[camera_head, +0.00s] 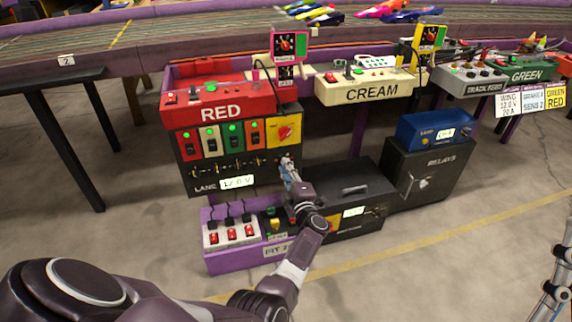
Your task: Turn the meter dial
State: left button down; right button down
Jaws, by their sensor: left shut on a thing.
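My left gripper (288,167) reaches up from the bottom left to the lower right part of the RED lane stand (222,178). It is shut on a small part at the stand's right end, and its fingers hide that part. I cannot tell whether this is the meter dial.
A dark RELAYS cabinet (432,172) carries a blue box (424,131). The CREAM console (367,90) is behind. Floor in front is clear.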

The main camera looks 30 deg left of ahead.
pick_arm(q)
jog(key=shift+w+r+m+p, duration=0.1)
jog(key=shift+m+p, duration=0.45)
jog(key=shift+m, duration=0.95)
jog(key=shift+r+m+p, duration=0.1)
jog(key=shift+m+p, duration=0.45)
jog(key=shift+m, duration=0.95)
pick_arm(e)
jog(key=w+f+g+h, duration=0.2)
jog(key=w+f+g, duration=0.5)
jog(key=f, duration=0.4)
jog(key=shift+a+f+h, duration=0.2)
jog(key=shift+f+h, duration=0.1)
pick_arm(q)
jog(key=c, duration=1.8)
grip_release()
jog(key=shift+f, duration=0.1)
jog(key=shift+d, duration=0.15)
pick_arm(e)
jog(key=shift+w, duration=0.1)
